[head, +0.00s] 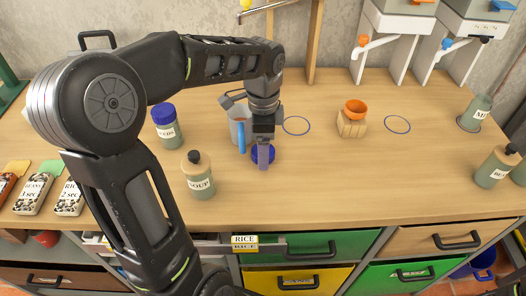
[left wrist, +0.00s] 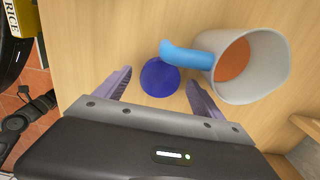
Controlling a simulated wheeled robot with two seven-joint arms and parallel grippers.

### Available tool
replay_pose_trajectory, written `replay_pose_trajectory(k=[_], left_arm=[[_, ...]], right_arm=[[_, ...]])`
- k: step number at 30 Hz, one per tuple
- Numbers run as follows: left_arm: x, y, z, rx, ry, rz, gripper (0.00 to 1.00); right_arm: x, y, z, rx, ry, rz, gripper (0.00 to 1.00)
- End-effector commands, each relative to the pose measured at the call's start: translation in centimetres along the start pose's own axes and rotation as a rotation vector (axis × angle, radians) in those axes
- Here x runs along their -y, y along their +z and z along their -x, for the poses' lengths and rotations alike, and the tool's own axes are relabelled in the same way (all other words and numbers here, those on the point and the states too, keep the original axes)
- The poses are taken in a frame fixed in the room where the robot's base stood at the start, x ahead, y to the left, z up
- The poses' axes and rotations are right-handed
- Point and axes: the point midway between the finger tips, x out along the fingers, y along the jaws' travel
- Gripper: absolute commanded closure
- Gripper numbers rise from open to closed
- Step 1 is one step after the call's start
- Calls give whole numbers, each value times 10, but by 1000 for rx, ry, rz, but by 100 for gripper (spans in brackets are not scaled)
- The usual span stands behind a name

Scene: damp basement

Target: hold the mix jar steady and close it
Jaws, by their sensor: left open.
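The mix jar (head: 477,112), grey-green with a label partly reading "MI", stands near the right edge in the head view. No lid shows on its top. A round blue lid (head: 257,158) lies on the table near the front middle, and it also shows in the left wrist view (left wrist: 160,78). My left gripper (head: 264,162) points down over the lid. Its fingers (left wrist: 160,95) are open, one on each side of the lid, and I cannot tell whether they touch it. My right gripper is out of view.
A grey mug (head: 238,122) with a blue handle stands close beside the lid. A soup jar (head: 198,178) and a blue-lidded jar (head: 167,130) stand left of it. Another black-topped jar (head: 497,166) stands at right. The table's right middle is clear.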

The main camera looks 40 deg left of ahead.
Motion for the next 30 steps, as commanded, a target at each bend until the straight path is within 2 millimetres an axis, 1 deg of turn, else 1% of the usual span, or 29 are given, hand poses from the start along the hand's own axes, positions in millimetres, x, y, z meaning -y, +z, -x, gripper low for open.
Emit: replay_pose_trajectory(k=[3, 20, 30], left_arm=[[0, 0, -5, 0, -1, 1, 21], [0, 0, -5, -1, -2, 0, 21], [0, 0, -5, -1, -2, 0, 49]], right_arm=[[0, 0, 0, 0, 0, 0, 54], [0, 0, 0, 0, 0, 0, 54], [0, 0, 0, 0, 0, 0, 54]])
